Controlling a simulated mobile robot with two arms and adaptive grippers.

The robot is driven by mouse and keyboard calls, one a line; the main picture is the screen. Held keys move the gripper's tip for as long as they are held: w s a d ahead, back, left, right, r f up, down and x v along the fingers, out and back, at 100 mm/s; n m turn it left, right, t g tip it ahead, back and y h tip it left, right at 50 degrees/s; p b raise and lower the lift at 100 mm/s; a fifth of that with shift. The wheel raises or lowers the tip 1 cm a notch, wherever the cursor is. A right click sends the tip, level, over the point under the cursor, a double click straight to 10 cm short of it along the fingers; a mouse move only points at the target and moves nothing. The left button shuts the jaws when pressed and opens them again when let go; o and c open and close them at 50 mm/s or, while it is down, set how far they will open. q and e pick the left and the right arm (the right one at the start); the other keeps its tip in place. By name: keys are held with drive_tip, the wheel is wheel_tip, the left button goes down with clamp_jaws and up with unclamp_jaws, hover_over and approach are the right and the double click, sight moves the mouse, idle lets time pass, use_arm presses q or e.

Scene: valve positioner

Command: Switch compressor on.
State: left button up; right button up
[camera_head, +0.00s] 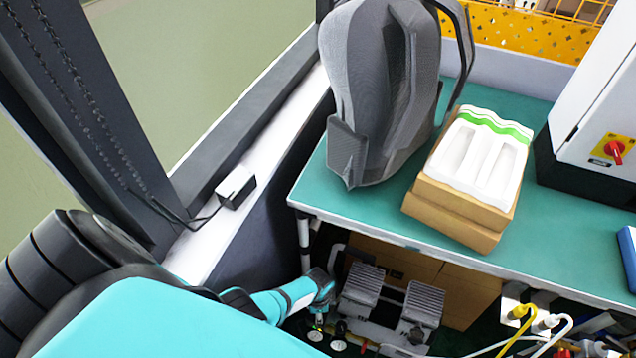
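What looks like the compressor (362,290) stands on the floor under the green-topped table. It shows grey ribbed blocks, and small round gauge-like parts (315,335) sit at its front left. I cannot make out its switch. My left arm comes in from the lower left, and its gripper (318,318) points down close to the compressor's left end, just above the round parts. I cannot tell whether it touches anything, and its fingers are too small and dark to read. My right gripper is not in view.
The table (340,205) overhangs the compressor. On it are a grey backpack (385,90), a cardboard box (455,205) with white packing, and a white cabinet with a red rotary switch (614,149). Cardboard boxes (465,295) and yellow and white plugs (520,311) are below the table.

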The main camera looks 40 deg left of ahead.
use_arm(q)
drive_tip(key=m, duration=0.4)
drive_tip(key=shift+a, duration=0.15)
drive_tip(key=shift+m, duration=0.6)
drive_tip(key=o, duration=1.2)
